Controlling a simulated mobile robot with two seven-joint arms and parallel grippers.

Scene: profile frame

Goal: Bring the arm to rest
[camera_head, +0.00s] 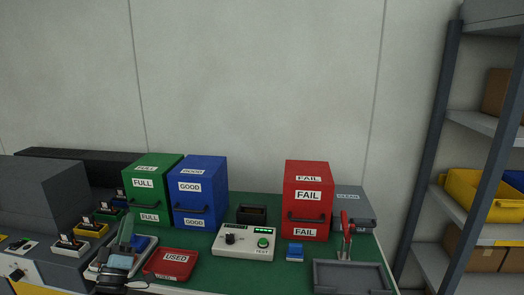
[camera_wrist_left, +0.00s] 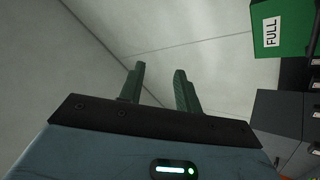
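My left gripper (camera_head: 125,232) is at the lower left of the head view, pointing up, in front of the green FULL box (camera_head: 146,192). In the left wrist view the two green fingers (camera_wrist_left: 158,85) stand apart with only the pale wall behind them, so the gripper is open and empty. The FULL box also shows at the upper right of the left wrist view (camera_wrist_left: 283,28). My right gripper is in neither view.
The green bench (camera_head: 270,204) holds a blue GOOD box (camera_head: 197,190), a red FAIL box (camera_head: 307,200), a red USED tray (camera_head: 171,264), a TEST device (camera_head: 243,243) and a grey tray (camera_head: 350,277). A shelf rack (camera_head: 450,130) stands at right. The air above the bench is clear.

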